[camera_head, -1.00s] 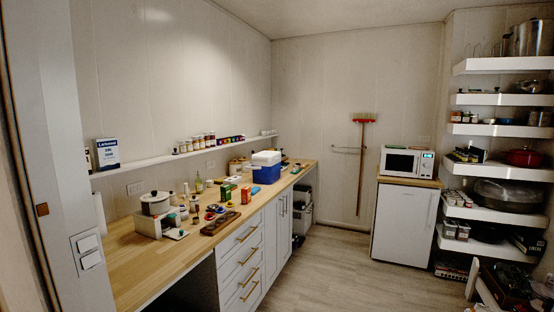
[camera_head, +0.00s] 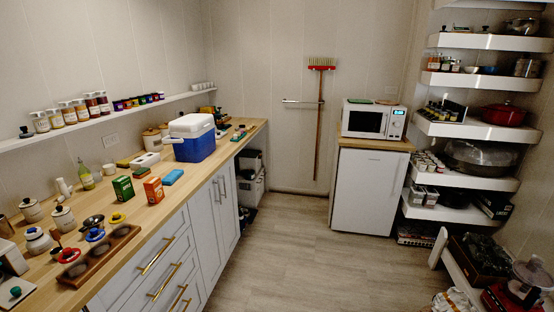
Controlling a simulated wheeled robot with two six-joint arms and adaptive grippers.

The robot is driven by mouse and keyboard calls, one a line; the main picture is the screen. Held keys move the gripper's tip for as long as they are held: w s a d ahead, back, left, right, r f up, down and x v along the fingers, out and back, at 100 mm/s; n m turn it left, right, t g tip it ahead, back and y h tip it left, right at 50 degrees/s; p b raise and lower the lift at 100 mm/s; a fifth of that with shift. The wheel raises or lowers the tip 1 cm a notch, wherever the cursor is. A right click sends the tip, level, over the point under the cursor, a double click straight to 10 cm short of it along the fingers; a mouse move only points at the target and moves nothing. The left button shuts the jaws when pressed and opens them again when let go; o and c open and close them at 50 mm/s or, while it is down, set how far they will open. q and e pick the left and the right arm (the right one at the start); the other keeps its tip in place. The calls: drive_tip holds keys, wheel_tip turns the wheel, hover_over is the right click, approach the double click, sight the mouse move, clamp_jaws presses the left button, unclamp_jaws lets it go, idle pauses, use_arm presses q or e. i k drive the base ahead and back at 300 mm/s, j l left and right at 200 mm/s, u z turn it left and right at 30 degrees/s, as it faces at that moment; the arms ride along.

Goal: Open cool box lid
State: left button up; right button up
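The cool box (camera_head: 195,145) is blue with a white lid (camera_head: 191,125). It stands upright on the wooden counter (camera_head: 228,140) along the left wall, toward the far end. The lid appears shut on the box. A white handle shows on its left side. Neither of my grippers is in view.
Near the box are a green box (camera_head: 123,188), an orange box (camera_head: 154,190) and a blue packet (camera_head: 173,177). A microwave (camera_head: 373,119) stands on a white cabinet at the back. The floor (camera_head: 300,255) in the middle is clear.

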sight(192, 122)
drive_tip(key=i+u, duration=0.25)
drive_tip(key=i, duration=0.25)
drive_tip(key=i+l+u, duration=0.2)
drive_tip(key=i, duration=0.3)
drive_tip(key=i+l+u, duration=0.25)
drive_tip(key=i, duration=0.2)
drive_tip(key=i+l+u, duration=0.25)
drive_tip(key=i+l, duration=0.1)
drive_tip(key=i, duration=0.1)
